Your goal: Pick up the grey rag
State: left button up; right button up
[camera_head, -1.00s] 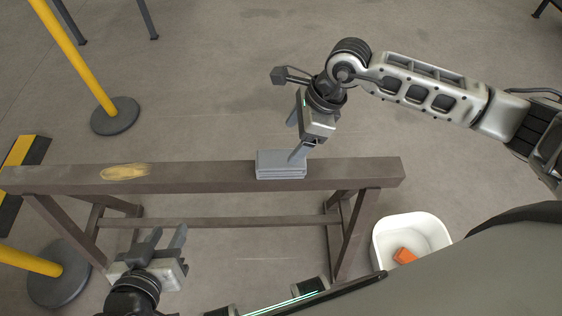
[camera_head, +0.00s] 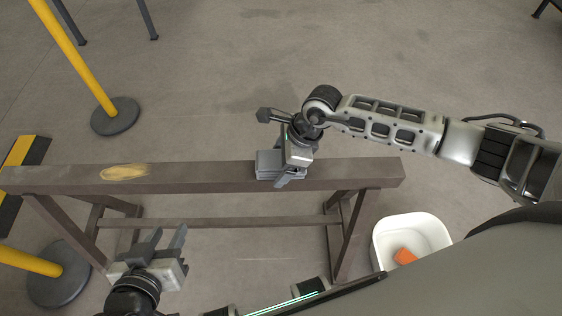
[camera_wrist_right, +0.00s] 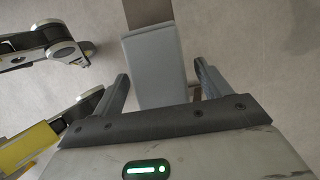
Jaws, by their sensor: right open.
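The grey rag (camera_head: 266,161) is a folded block lying on top of a brown wooden beam (camera_head: 350,172). My right gripper (camera_head: 280,170) is over the rag and partly hides it in the head view. In the right wrist view the rag (camera_wrist_right: 155,65) lies between the two spread fingers of this gripper (camera_wrist_right: 163,85), with a visible gap on the right. I cannot tell whether the left finger touches it. My left gripper (camera_head: 165,242) is open and empty, in front of the beam at the lower left.
A white bin (camera_head: 411,226) with an orange item (camera_head: 404,256) inside stands at the lower right. A yellow post (camera_head: 75,55) on a round dark base (camera_head: 115,116) stands behind the beam at the left. The floor behind the beam is mostly clear.

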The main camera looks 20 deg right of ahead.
jog(key=shift+f+b, duration=0.25)
jog(key=shift+b, duration=0.05)
jog(key=shift+c, duration=0.3)
jog(key=c, duration=1)
